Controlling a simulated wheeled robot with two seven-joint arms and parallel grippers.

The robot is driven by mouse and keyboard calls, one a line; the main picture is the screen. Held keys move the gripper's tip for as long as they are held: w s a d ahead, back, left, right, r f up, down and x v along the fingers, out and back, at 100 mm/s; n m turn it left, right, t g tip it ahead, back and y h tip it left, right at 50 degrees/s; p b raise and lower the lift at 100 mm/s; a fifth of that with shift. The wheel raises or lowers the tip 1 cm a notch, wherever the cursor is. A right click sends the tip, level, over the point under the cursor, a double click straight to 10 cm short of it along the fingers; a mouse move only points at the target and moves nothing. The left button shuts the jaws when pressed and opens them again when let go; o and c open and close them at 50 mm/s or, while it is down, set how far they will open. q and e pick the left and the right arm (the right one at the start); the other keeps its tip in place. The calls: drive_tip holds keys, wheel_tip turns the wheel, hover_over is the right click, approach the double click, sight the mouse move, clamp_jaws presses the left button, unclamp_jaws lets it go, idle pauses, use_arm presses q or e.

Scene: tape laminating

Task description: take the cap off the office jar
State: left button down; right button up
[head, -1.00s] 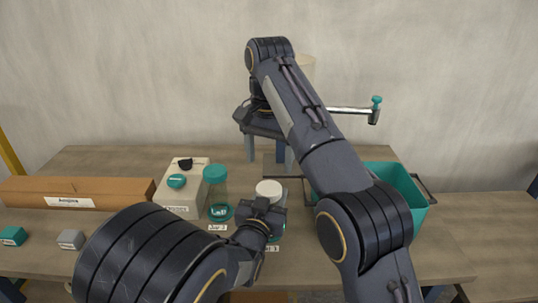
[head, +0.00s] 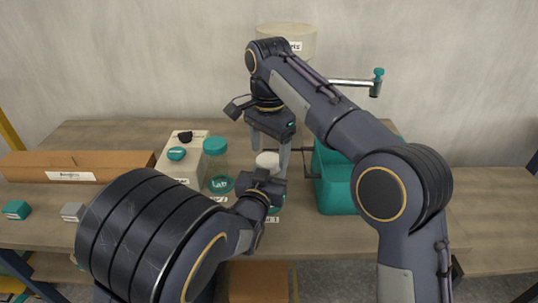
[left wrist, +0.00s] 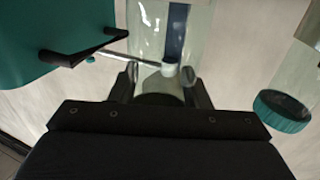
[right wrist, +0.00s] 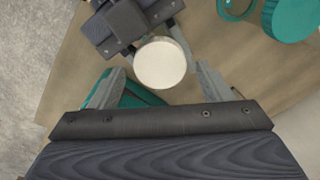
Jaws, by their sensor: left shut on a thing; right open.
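The jar I take for the office jar has a white cap (head: 267,160); my left gripper and arm hide most of its body in the head view. My left gripper (head: 262,187) is shut on its clear body, which shows between the fingers in the left wrist view (left wrist: 165,40). My right gripper (head: 270,165) points down from above, open, with its fingers on either side of the white cap. In the right wrist view the round cap (right wrist: 160,62) lies between the spread fingers, with gaps at both sides. The cap sits on the jar.
A pale box (head: 186,168) with a teal cap-like piece on top is further left, beside a long brown box (head: 100,163). A teal bin (head: 335,195) stands to the right.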

drive_tip(key=shift+f, duration=1.1)
drive_tip(key=c, duration=1)
drive_tip(key=n, duration=1.3)
drive_tip(key=o, duration=1.1)
drive_tip(key=shift+c, duration=0.2)
